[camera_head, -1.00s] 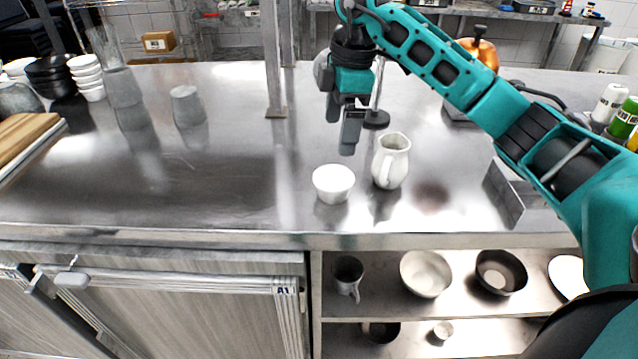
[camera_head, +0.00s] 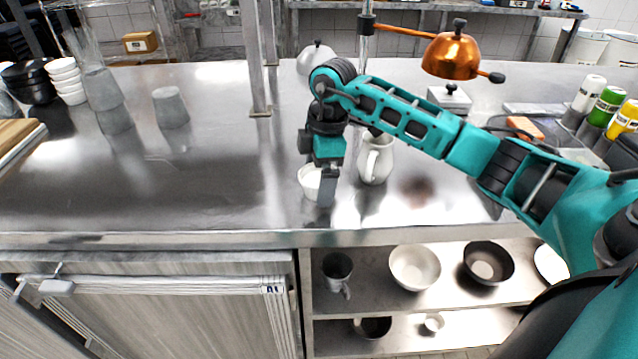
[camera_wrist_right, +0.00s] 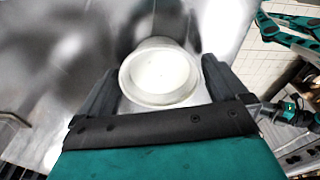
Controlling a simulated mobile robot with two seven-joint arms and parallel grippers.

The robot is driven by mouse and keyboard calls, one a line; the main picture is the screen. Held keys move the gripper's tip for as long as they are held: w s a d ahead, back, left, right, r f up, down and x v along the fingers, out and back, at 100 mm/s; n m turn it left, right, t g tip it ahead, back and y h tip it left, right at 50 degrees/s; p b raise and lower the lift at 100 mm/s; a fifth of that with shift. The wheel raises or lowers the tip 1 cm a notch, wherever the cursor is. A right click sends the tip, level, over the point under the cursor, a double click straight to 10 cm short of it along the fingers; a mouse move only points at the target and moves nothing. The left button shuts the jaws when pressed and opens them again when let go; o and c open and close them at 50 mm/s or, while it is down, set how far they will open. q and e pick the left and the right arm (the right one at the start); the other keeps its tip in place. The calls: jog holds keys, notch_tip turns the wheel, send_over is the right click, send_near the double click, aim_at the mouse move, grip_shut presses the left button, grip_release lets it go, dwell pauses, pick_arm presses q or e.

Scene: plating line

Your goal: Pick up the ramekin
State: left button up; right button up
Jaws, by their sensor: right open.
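The white ramekin (camera_head: 308,178) stands upright on the steel counter, partly hidden behind my right gripper (camera_head: 327,190) in the head view. My right gripper is open and points down at the ramekin. In the right wrist view the ramekin (camera_wrist_right: 160,75) sits between the two dark fingers of the right gripper (camera_wrist_right: 160,85), with its round rim facing the camera. A gap shows beside the left finger; whether the right finger touches the rim I cannot tell.
A white pitcher (camera_head: 375,160) stands just right of the ramekin, close behind my right arm. A metal post (camera_head: 257,70) rises from the counter to the left. The counter (camera_head: 200,190) left of the ramekin is clear. Bottles (camera_head: 606,106) stand at the far right.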

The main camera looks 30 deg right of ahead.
jog(key=shift+c, duration=0.4)
jog(key=shift+r, duration=0.1)
jog(key=c, duration=0.9)
jog(key=shift+r, duration=0.15)
notch_tip(320, 180, up, 19)
jog(key=p, duration=0.2)
jog(key=shift+r, duration=0.2)
dwell(0.3)
